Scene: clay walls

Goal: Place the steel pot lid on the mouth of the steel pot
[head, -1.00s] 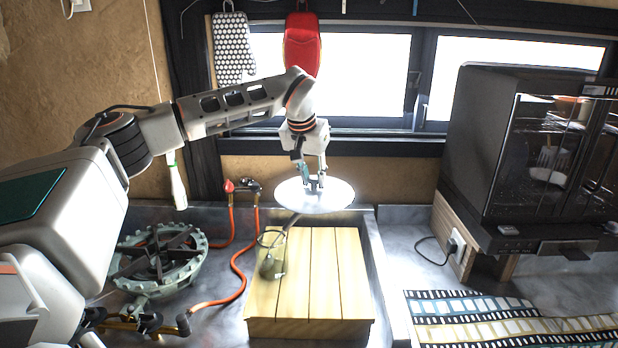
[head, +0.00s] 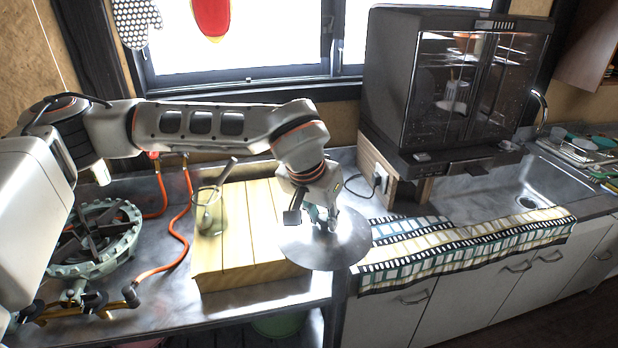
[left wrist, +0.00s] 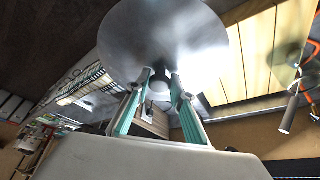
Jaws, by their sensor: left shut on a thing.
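The steel pot lid (head: 345,247) is a shiny round disc held roughly level by my left gripper (head: 322,222). In the head view it hangs over the right edge of the wooden board, near the front of the counter. In the left wrist view the lid (left wrist: 170,35) fills the top middle, and the fingers of my left gripper (left wrist: 160,84) are closed on its knob. The steel pot is not seen in either view. My right gripper is not in view.
A glass jar (head: 208,215) with a utensil stands on the wooden board (head: 240,265). A gas burner (head: 95,238) with an orange hose is at left. A black cabinet (head: 440,90), patterned runner (head: 450,245) and sink (head: 530,190) lie to the right.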

